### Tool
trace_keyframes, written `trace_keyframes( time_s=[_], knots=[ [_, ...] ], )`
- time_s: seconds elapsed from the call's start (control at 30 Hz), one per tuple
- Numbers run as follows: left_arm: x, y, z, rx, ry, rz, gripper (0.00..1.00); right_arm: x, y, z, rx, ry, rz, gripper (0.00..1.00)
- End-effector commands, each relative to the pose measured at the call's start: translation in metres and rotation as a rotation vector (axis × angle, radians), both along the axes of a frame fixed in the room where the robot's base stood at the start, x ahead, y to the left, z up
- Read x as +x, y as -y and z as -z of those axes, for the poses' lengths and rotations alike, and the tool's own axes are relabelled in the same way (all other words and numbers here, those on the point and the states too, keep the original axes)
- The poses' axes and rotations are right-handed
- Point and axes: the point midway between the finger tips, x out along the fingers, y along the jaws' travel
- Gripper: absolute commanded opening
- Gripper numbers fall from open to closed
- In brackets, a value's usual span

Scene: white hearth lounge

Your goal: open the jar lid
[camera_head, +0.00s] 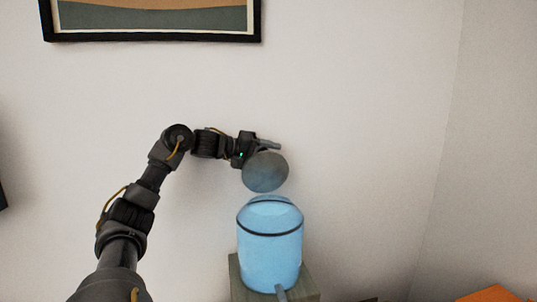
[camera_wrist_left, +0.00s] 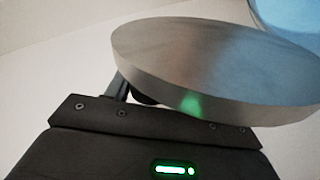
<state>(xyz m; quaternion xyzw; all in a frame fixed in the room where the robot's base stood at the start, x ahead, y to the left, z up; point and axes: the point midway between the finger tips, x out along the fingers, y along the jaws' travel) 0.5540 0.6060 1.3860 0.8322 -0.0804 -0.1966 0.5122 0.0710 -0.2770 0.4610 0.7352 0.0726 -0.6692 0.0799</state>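The blue jar (camera_head: 268,262) stands upright on a small grey stand, with a dark band around its upper part. The round grey metal lid (camera_head: 265,173) is apart from the jar, tilted in the air just above its mouth. My left gripper (camera_head: 268,146) is at the lid's upper edge and holds it up. In the left wrist view the lid (camera_wrist_left: 215,65) fills the space in front of the gripper and hides most of the fingers. The jar (camera_wrist_left: 288,22) shows at the upper right corner there. A grey piece at the bottom of the head view may be part of my right arm; its fingers cannot be made out.
The grey stand (camera_head: 236,284) under the jar is narrow. A white wall stands behind, with a framed picture (camera_head: 150,36) high on the left. An orange surface (camera_head: 490,294) shows at the lower right. The air right of the jar is free.

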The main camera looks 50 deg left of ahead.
Motion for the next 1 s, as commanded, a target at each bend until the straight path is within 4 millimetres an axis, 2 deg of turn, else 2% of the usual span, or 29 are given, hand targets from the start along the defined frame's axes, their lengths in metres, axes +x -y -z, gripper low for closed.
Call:
trace_keyframes(
  time_s=[0.23,0.33,0.73,1.0],
  knots=[
    [-0.001,0.000,-0.003,0.000,0.007,0.000,0.53,0.000,-0.002,0.001,0.002,0.000,0.001,1.00],
    [-0.008,-0.004,-0.002,0.002,0.007,-0.002,0.53,0.000,-0.002,0.007,0.002,0.000,0.001,1.00],
    [-0.076,-0.031,-0.017,0.000,0.006,-0.005,0.53,-0.001,-0.005,0.049,0.005,-0.001,0.002,1.00],
    [-0.098,-0.039,-0.025,-0.002,0.004,-0.002,0.53,-0.001,-0.005,0.056,0.005,-0.001,0.002,1.00]
  ],
)
